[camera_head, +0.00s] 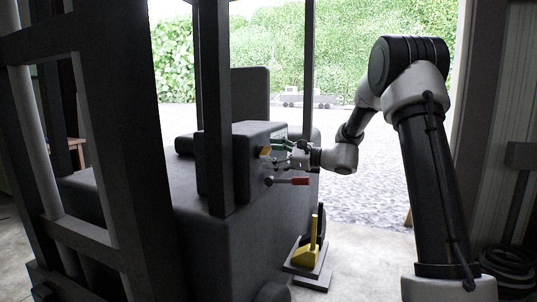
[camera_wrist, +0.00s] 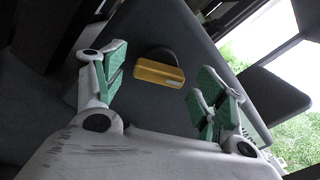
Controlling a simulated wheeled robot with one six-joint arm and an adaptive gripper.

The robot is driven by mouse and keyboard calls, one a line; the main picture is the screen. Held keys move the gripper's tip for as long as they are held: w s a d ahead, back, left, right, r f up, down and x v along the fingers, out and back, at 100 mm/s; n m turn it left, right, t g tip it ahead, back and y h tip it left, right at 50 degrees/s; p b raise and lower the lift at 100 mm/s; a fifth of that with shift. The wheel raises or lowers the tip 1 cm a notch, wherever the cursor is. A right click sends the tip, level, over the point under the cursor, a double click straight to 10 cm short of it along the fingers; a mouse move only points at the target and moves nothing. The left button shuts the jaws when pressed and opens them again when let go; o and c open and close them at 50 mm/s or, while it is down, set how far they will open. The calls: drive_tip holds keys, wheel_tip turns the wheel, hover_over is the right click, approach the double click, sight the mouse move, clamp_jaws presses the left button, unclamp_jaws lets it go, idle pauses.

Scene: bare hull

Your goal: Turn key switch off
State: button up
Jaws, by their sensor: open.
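The key switch appears as a yellow bar-shaped knob (camera_wrist: 160,73) on a round dark base, set in the dark grey console face. In the head view the yellow knob (camera_head: 265,150) is partly visible on the side of the console box (camera_head: 250,160). My gripper (camera_wrist: 163,88) is open, with its green-padded fingers on either side of the knob in the wrist view. A gap shows between the knob and each finger. In the head view my gripper (camera_head: 282,155) is close to the console face; the exact distance is hard to tell.
A lever with a red handle (camera_head: 290,181) sticks out of the console just below my gripper. A yellow lever (camera_head: 314,243) stands on a low base by the vehicle's side. Dark posts (camera_head: 212,100) rise at the left. Open floor lies to the right of the vehicle.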

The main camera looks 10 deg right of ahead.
drive_tip(key=shift+x, duration=0.8)
drive_tip(key=c, duration=1)
drive_tip(key=shift+n, duration=0.3)
drive_tip(key=n, duration=0.5)
drive_tip(key=shift+n, duration=0.3)
drive_tip(key=n, duration=0.5)
drive_tip(key=shift+f+n, duration=0.1)
drive_tip(key=shift+n, duration=0.2)
